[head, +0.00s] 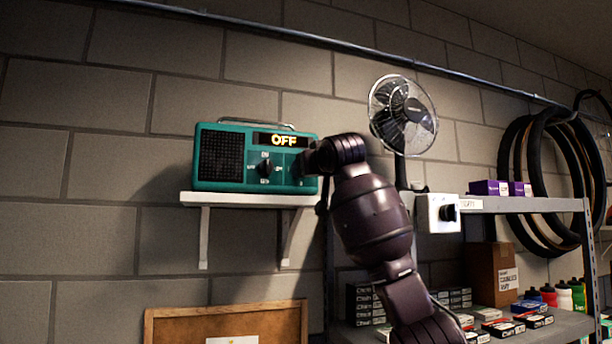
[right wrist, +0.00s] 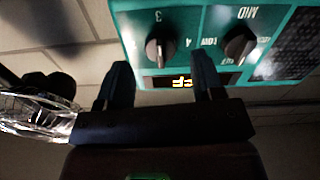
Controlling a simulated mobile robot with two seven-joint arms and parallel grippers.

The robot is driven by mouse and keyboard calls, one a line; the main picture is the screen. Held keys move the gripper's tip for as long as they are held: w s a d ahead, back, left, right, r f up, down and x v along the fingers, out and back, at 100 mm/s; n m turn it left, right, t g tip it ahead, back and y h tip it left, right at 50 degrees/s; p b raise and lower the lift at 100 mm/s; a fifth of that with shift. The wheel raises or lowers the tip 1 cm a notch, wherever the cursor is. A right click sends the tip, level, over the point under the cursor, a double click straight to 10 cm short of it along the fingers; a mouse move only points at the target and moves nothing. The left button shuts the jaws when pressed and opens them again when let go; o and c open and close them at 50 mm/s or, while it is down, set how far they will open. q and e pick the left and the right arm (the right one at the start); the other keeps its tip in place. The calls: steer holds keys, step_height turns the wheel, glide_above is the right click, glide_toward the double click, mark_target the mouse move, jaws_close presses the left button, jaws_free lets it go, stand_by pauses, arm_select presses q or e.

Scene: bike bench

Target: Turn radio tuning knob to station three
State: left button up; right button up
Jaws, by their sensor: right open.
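The teal radio (head: 221,184) sits on a white wall shelf, its display (head: 284,140) reading OFF. In the right wrist view the radio (right wrist: 191,22) is upside down. A dark knob (right wrist: 160,50) there has a 3 and a 4 printed near it. A second knob (right wrist: 240,44), marked MID and LOW, is beside it; it also shows in the head view (head: 266,168). In the head view my right arm hides that knob. My left gripper is not in view.
The white shelf (head: 240,199) holds the radio against a block wall. A fan (head: 403,115) and a white box with a black knob (head: 438,213) stand to the right of my arm. A metal rack (head: 560,205) with boxes is further right.

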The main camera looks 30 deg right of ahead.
steer(key=b+v, duration=0.1)
steer(key=v, duration=0.6)
steer(key=shift+c, duration=0.2)
